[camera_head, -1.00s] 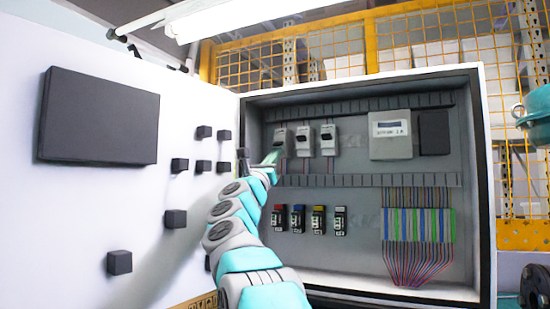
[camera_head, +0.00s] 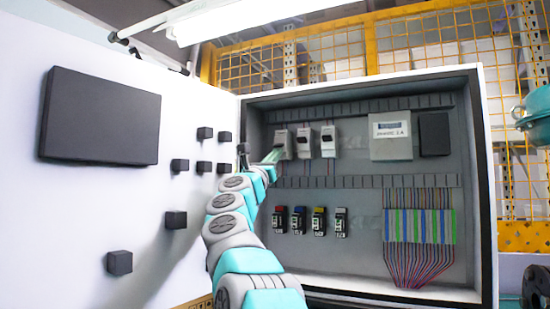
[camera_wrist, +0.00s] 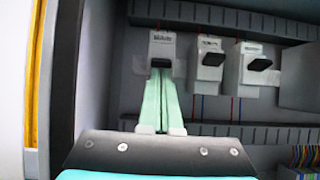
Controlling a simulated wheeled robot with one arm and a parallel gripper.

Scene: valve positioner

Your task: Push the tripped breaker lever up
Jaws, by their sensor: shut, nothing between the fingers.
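Three white breakers with black levers stand in a row at the cabinet's upper left. The left breaker (camera_head: 283,137) has its lever (camera_wrist: 161,62) sitting lower below its label than the others in the wrist view. The middle breaker (camera_head: 304,143) and the right breaker (camera_head: 328,141) have levers nearer their labels. My gripper (camera_wrist: 161,76) is shut and empty, its pale green fingers together, tips just under the left lever. I cannot tell whether they touch it. The fingers hide the lower part of that breaker; the gripper also shows in the head view (camera_head: 275,155).
The open cabinet door (camera_head: 80,210) with black blocks is close on the left of my arm. A slotted duct (camera_head: 365,181) runs below the breakers. Several small coloured-top modules (camera_head: 319,221) sit lower. A grey meter (camera_head: 390,136) is to the right, with clear panel between.

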